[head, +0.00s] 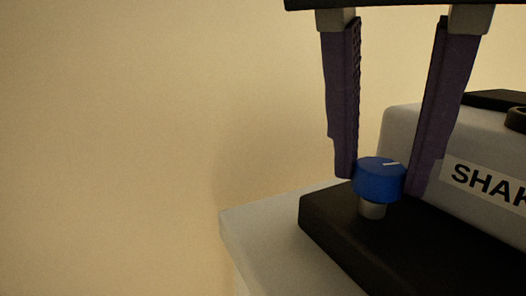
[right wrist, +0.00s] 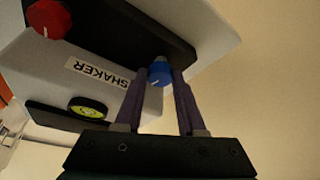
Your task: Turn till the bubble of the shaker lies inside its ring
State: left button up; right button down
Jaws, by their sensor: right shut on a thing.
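The shaker (head: 420,135) is a pale grey body with a SHAKER label and a black base plate; it also shows in the right wrist view (right wrist: 142,100). A blue knob (head: 379,181) with a white mark stands on a short metal stem at the plate's near corner. My right gripper (head: 384,180) has its two purple fingers on either side of this knob, shut on it; the knob also shows between the fingertips in the right wrist view (right wrist: 160,73). The round yellow-green bubble level (right wrist: 88,107) is on the shaker's top. The bubble's place against its ring is too small to tell.
A red knob (right wrist: 48,18) stands at the other end of the black plate (right wrist: 110,35). The shaker is by the edge of a light surface (head: 255,225). The left of the head view is plain beige wall. An orange thing shows at the wrist view's left edge.

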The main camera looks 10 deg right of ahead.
dwell(0.4)
jog(key=c, duration=0.5)
grip_release()
